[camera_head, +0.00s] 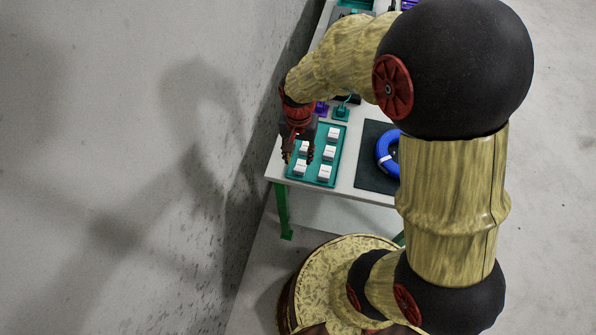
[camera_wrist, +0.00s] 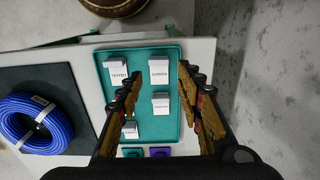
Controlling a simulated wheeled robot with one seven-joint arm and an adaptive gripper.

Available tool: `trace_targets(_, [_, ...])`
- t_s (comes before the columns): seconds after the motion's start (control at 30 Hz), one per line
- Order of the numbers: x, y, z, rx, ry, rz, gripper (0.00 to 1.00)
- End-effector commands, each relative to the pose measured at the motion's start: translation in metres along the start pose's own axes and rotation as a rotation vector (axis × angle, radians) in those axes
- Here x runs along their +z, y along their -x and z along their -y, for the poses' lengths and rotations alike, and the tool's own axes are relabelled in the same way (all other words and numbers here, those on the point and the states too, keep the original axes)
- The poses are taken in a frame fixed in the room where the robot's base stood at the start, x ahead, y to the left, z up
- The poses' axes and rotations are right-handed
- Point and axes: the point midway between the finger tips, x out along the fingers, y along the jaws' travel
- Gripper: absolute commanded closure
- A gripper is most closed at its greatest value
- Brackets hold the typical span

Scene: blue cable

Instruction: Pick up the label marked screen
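The label marked screen (camera_wrist: 159,72) is a white block with dark lettering, standing in the teal tray (camera_wrist: 170,53) at its upper right in the wrist view. In the head view it appears to be the lower-left white block (camera_head: 300,169) of the tray (camera_head: 322,183). My gripper (camera_wrist: 160,80) is open, with black and tan fingers spread on either side of the tray's right column. Nothing is held between them. In the head view my gripper (camera_head: 297,153) hangs over the tray's left side and hides part of it. I cannot tell its exact height above the label.
A label reading tested (camera_wrist: 117,72) stands left of the screen label. Another white label (camera_wrist: 161,103) is below it, and one (camera_wrist: 130,130) is at lower left. A blue cable coil (camera_wrist: 38,122) lies on a dark mat (camera_wrist: 62,82). A wall (camera_head: 240,130) runs close to the table's left.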

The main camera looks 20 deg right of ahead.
Motion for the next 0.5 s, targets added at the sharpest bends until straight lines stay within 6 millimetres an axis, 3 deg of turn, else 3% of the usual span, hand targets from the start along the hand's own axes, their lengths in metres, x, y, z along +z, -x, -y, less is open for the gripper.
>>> trace_targets(0.5, [-0.001, -0.048, -0.001, 0.002, -0.01, 0.002, 0.64])
